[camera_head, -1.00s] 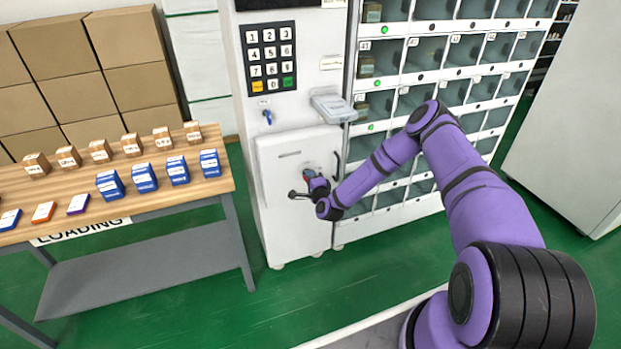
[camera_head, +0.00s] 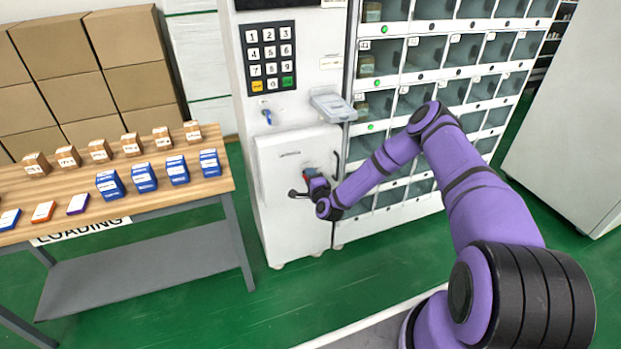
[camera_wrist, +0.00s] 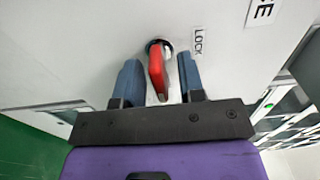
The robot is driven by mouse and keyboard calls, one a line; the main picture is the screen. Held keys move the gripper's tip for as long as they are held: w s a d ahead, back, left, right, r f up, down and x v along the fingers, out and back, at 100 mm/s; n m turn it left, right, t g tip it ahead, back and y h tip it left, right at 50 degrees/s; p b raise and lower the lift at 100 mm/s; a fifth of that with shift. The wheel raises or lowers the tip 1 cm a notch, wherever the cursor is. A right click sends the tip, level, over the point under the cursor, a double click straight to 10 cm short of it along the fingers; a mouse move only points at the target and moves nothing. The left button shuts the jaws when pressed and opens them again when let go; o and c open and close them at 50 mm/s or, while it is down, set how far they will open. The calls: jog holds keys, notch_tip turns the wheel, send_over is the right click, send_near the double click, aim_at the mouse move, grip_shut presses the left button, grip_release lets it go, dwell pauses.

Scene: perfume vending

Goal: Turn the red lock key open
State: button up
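The red lock key (camera_wrist: 157,72) sits in a round keyhole on the white machine front, beside a LOCK label (camera_wrist: 198,42). In the wrist view it leans slightly off the upright. My gripper (camera_wrist: 160,82) is open, with one blue-grey finger on each side of the key. A gap shows between the key and each finger. In the head view my gripper (camera_head: 313,180) is at the lower white door (camera_head: 285,165), and the wrist largely hides the key.
A blue key (camera_head: 267,115) sits higher up, below the keypad (camera_head: 269,57). A dark handle (camera_head: 337,165) is just right of my gripper. A grey tray (camera_head: 333,107) juts out above. A loading table (camera_head: 120,190) with boxes stands at left.

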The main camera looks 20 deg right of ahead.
jog(key=s, duration=1)
jog(key=shift+s, duration=0.35)
notch_tip(320, 180, up, 25)
jog(key=w+n+g+y, duration=0.3)
jog(key=n+g, duration=0.4)
jog(key=n, duration=0.6)
jog(key=s+r+n+g+h, duration=0.25)
jog(key=s+r, duration=0.35)
jog(key=r, duration=0.5)
jog(key=s+r+n+g+h, duration=0.1)
jog(key=s+r+n, duration=0.1)
jog(key=s+r, duration=1.4)
jog(key=s+a+r+g, duration=0.1)
jog(key=s+r+g, duration=0.1)
jog(key=s, duration=1.9)
jog(key=shift+a+n, duration=0.25)
jog(key=shift+n, duration=0.1)
